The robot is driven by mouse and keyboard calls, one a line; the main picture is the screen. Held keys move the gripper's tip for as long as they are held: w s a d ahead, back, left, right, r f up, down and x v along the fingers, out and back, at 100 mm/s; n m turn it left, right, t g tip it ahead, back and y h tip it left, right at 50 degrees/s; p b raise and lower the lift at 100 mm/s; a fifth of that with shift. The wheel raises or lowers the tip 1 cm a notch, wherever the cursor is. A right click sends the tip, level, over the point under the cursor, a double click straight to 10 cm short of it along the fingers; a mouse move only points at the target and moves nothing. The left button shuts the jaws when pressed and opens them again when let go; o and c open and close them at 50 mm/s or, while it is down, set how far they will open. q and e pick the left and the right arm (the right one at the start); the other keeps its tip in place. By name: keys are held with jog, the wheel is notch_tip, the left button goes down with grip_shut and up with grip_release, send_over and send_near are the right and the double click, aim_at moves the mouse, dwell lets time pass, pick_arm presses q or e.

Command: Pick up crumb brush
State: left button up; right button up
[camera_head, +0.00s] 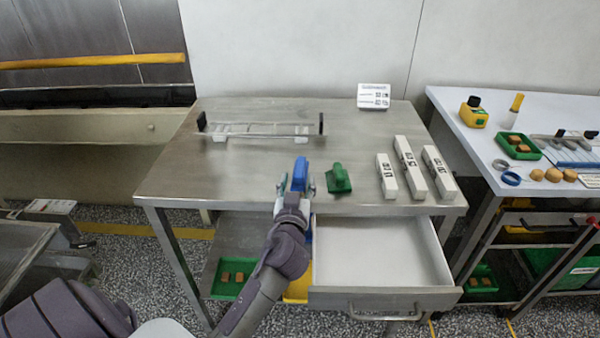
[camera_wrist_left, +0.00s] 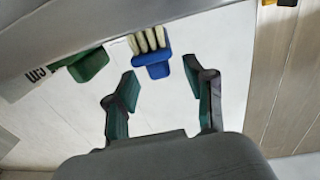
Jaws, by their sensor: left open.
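A blue brush with cream bristles, the crumb brush (camera_head: 300,171), is at the front edge of the steel table. In the left wrist view the brush (camera_wrist_left: 152,62) shows its bristles pointing away from the gripper and its blue end toward it. My left gripper (camera_head: 296,184) is open at the table's front edge. Its fingertips (camera_wrist_left: 160,80) are just short of the brush's blue end, one to each side, with no clear contact. The gripper hides part of the brush in the head view. My right gripper is not in view.
A green tool (camera_head: 339,179) lies close right of the brush, with several white labelled blocks (camera_head: 409,165) further right. A wire rack (camera_head: 260,131) stands behind. Below the table front, a drawer (camera_head: 380,252) is pulled open. The table middle is clear.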

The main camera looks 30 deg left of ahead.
aim_at(302, 157)
pick_arm(q)
jog(key=shift+p+x, duration=0.7)
jog(key=shift+x, duration=2.4)
grip_shut()
